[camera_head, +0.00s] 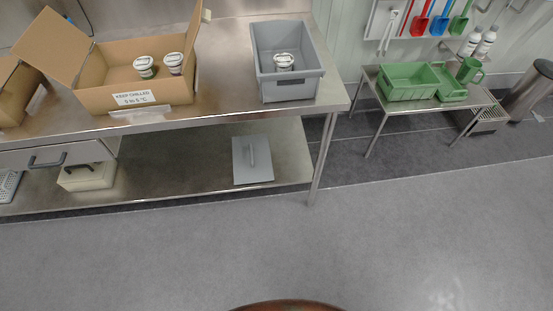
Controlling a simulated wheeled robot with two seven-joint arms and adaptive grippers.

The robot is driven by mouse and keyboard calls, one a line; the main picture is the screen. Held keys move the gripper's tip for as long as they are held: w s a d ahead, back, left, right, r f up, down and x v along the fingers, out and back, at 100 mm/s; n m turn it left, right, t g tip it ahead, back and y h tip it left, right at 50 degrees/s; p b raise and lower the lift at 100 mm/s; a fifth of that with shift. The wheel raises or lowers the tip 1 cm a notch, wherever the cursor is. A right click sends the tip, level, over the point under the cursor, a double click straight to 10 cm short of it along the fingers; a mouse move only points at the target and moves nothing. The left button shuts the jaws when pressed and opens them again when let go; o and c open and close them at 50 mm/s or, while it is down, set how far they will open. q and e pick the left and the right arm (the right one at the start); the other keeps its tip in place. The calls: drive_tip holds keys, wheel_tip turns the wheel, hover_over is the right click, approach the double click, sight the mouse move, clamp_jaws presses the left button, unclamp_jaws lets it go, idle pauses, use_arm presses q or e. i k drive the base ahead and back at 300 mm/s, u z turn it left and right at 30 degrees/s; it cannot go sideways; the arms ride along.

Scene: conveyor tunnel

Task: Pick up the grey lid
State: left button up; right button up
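The grey lid (252,159) lies flat on the lower shelf of the steel table, near the shelf's right end. A raised handle runs along its middle. Above it, on the tabletop, stands an open grey crate (287,89) with a white tub (284,61) inside. Neither of my grippers shows in the head view.
An open cardboard box (135,97) with two tubs stands on the steel tabletop (222,60). The lower shelf (190,165) also holds a cream container (88,177). A table leg (324,155) stands right of the lid. Green trays (408,82) sit on a side table. The floor (300,245) in front is clear.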

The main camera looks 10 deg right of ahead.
sight(251, 157)
drive_tip(key=u, duration=0.05)
drive_tip(key=k, duration=1.25)
drive_tip(key=z, duration=0.7)
drive_tip(key=i, duration=0.75)
drive_tip(key=z, duration=0.45)
drive_tip(key=i, duration=0.8)
drive_tip(key=u, duration=0.75)
drive_tip(key=i, duration=0.55)
drive_tip(key=u, duration=0.4)
